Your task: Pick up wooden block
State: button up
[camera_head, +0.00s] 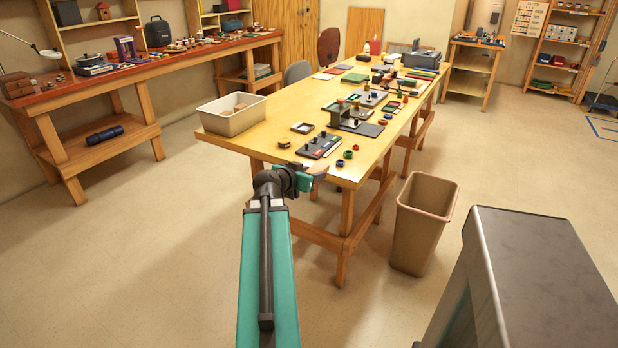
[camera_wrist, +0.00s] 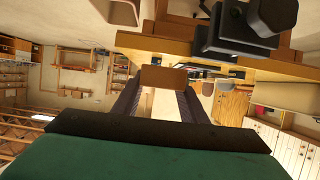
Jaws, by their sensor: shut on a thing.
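A brown wooden block (camera_wrist: 165,78) sits between the tips of my gripper's two dark fingers (camera_wrist: 160,98) in the wrist view. The fingers are shut on it, and it is held clear in the air. In the head view my gripper (camera_head: 306,180) is at the near edge of the long work table, low in front of the table top. A small brown patch at its tip (camera_head: 318,169) looks like the block, mostly hidden by the gripper.
The long yellow table (camera_head: 270,112) holds a cream bin (camera_head: 231,113) with wooden pieces inside, trays, a black stand and small coloured rings. A tan waste bin (camera_head: 421,225) stands on the floor to its right. A workbench (camera_head: 150,70) lines the left wall. Floor at left is clear.

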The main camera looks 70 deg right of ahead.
jog(key=shift+s+a+f+b, duration=0.15)
jog(key=shift+s+a+b, duration=0.35)
jog(key=shift+b, duration=1.55)
jog(key=shift+s+a+b, duration=0.1)
jog(key=shift+s+b, duration=0.15)
jog(key=shift+b, duration=0.55)
jog(key=shift+s+a+r+b, duration=0.1)
jog(key=shift+r+b, duration=0.1)
jog(key=shift+b, duration=0.1)
